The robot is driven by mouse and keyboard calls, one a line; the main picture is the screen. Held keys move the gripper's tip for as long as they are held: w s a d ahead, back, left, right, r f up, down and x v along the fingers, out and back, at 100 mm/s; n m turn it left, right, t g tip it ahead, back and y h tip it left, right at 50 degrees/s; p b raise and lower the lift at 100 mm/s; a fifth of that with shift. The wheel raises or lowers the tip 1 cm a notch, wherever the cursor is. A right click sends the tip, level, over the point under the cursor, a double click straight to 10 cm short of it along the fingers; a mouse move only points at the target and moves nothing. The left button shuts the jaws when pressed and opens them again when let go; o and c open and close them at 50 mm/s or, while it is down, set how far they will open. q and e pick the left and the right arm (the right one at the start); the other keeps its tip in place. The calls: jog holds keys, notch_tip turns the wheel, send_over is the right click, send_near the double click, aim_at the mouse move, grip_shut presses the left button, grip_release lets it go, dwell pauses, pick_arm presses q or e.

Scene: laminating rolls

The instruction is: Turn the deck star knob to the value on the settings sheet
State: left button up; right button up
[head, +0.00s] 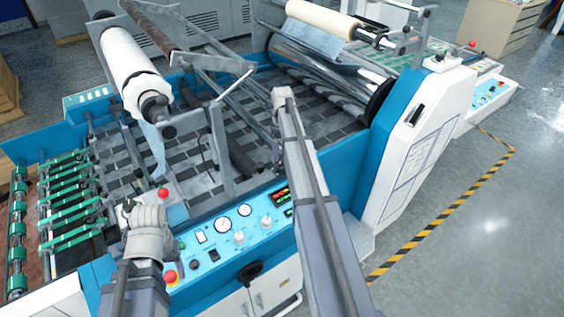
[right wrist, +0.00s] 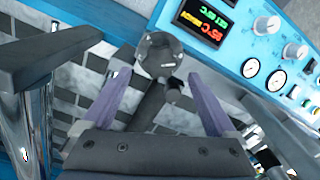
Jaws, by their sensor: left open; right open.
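In the right wrist view, a dark grey lobed knob (right wrist: 160,52) stands just beyond my right gripper (right wrist: 156,88), beside the blue panel. It looks like the star knob, though its scale cannot be read. The gripper's two purple fingers are spread apart, with the knob and a dark cylinder (right wrist: 148,108) showing between them; I see no contact. In the head view my right arm hides this gripper. My left gripper (head: 129,208) is open and empty near the left end of the control panel. I cannot make out a readable settings sheet.
The blue control panel (head: 225,236) carries gauges, dials, a lit display (right wrist: 202,22) and red buttons. A white film roll (head: 125,65) and frame bars (head: 217,150) stand over the tiled deck (head: 185,160). A tall white end cover (head: 425,140) rises at right. Open floor lies beyond it.

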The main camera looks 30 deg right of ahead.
aim_at(282, 165)
notch_tip(282, 165, down, 5)
jog(key=b, duration=0.3)
jog(key=shift+r, duration=0.2)
jog(key=shift+r, duration=0.1)
jog(key=c, duration=1.4)
